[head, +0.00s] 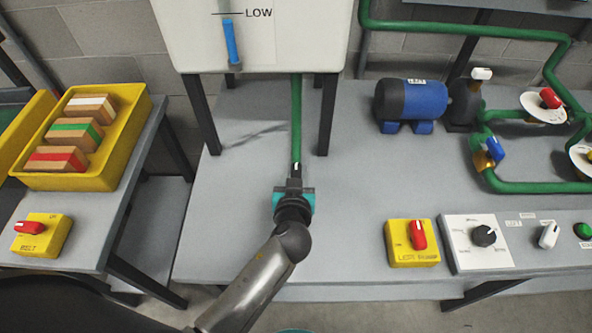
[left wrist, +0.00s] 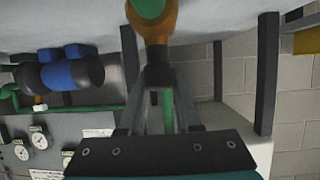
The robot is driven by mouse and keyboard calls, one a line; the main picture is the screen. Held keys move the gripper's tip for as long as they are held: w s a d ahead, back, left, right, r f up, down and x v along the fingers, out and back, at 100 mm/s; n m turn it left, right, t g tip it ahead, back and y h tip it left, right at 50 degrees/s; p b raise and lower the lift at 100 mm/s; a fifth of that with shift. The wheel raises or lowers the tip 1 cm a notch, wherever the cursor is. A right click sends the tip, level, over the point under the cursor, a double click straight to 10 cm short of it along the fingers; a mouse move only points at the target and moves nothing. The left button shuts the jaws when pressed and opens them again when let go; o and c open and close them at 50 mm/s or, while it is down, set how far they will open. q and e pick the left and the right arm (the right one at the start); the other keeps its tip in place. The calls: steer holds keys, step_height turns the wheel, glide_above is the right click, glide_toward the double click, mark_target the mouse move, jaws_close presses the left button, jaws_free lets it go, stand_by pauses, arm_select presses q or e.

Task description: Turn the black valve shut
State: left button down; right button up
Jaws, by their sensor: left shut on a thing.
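My left gripper (head: 294,183) is over the grey bench at the lower end of the vertical green pipe (head: 296,120) under the white tank. In the left wrist view, it (left wrist: 159,95) is shut on the black valve handle (left wrist: 158,76). The handle stands out from a brass valve body (left wrist: 154,24) with green pipe at its middle. In the head view my gripper hides most of the valve, and the handle's exact angle cannot be told. My right gripper is not in view.
The white tank (head: 255,45) stands on dark legs behind my gripper, its gauge low. A blue pump (head: 425,100) and green pipes are at the right. A yellow switch box (head: 412,243) and control panel (head: 478,243) line the front. A yellow crate (head: 120,152) is at the left.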

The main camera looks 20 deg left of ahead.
arm_select(q)
steer(key=m+h+p, duration=0.1)
steer(key=h, duration=0.1)
steer(key=m+h+p, duration=0.4)
steer(key=shift+w+a+r, duration=0.1)
steer(key=shift+a+r, duration=0.1)
steer(key=shift+r, duration=0.1)
steer(key=shift+m+g+h+p, duration=0.3)
steer(key=shift+m+h+p, duration=0.6)
steer(key=shift+m+h, duration=0.25)
steer(key=shift+w+f+m+g+h, duration=0.1)
steer(key=shift+m+g+h, duration=0.4)
steer(key=shift+m+h, duration=0.45)
steer(key=shift+f+m+g+h, duration=0.1)
steer(key=shift+m+g+h, duration=0.5)
steer(key=shift+m+h, duration=0.25)
steer(key=shift+f+m+g+h+b, duration=0.1)
steer(key=shift+m+g+h+b, duration=0.35)
steer(key=shift+m+g+h, duration=0.4)
steer(key=m+g+h+b, duration=0.2)
steer(key=m+g+b, duration=0.1)
steer(key=shift+d+m, duration=0.1)
steer(key=shift+m, duration=0.2)
steer(key=shift+d+m+g+h+b, duration=0.1)
steer(key=shift+m+g+h+b, duration=0.2)
steer(key=shift+m+g+b, duration=0.6)
steer(key=shift+s, duration=0.2)
